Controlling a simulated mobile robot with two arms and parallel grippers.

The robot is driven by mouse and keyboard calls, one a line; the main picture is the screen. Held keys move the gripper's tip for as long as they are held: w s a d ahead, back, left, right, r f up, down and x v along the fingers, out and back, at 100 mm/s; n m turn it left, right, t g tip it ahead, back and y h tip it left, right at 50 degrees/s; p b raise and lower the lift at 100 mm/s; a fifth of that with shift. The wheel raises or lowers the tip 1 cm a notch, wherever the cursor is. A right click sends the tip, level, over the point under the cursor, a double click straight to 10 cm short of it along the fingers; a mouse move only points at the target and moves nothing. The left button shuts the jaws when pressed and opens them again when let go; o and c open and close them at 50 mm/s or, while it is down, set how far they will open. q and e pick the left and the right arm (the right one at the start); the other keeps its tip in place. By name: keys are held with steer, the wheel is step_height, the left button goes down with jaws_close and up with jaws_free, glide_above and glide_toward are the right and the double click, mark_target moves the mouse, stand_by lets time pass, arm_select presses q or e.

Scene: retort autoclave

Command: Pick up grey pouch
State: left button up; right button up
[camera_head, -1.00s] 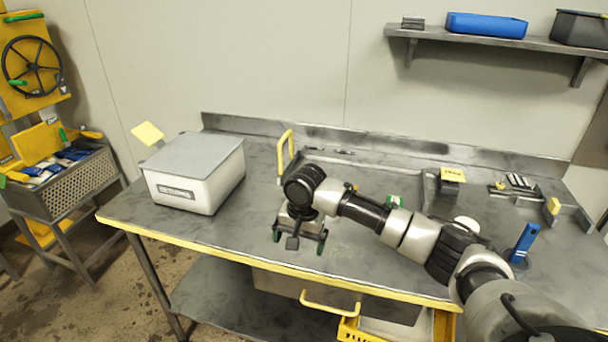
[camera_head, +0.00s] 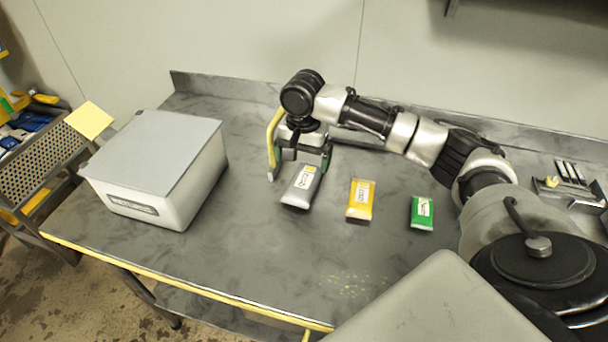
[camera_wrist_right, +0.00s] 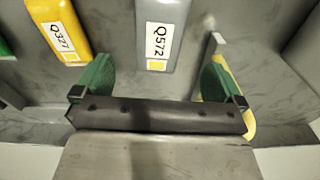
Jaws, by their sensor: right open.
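The grey pouch (camera_head: 301,188) lies flat on the steel table, leftmost of three pouches in the head view. It has a white and yellow label, which reads Q572 in the right wrist view (camera_wrist_right: 160,40). My right gripper (camera_head: 303,164) is open and empty, just behind the far end of the grey pouch. In the right wrist view its green fingertips (camera_wrist_right: 156,80) stand apart, with the pouch's labelled end ahead between them. I cannot tell its exact height above the table. My left gripper is not in view.
A yellow pouch (camera_head: 361,200) and a green pouch (camera_head: 422,213) lie to the right of the grey one. A yellow handle (camera_head: 271,142) stands close to the right gripper's left side. A white lidded box (camera_head: 184,204) stands at left. Table front is clear.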

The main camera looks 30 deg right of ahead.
mark_target(305, 179)
steer(key=shift+s+f, duration=0.2)
steer(key=shift+f, duration=0.95)
steer(key=f, duration=0.5)
steer(key=shift+w+d+p, duration=0.25)
steer(key=shift+d+p, duration=0.05)
steer(key=shift+f, duration=0.5)
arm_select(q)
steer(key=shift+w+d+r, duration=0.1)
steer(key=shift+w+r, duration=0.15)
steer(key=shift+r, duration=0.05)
arm_select(e)
steer(key=shift+c, duration=0.8)
steer(key=c, duration=0.8)
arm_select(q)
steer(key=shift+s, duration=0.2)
arm_select(e)
steer(key=shift+c, duration=0.2)
steer(key=shift+r, duration=0.15)
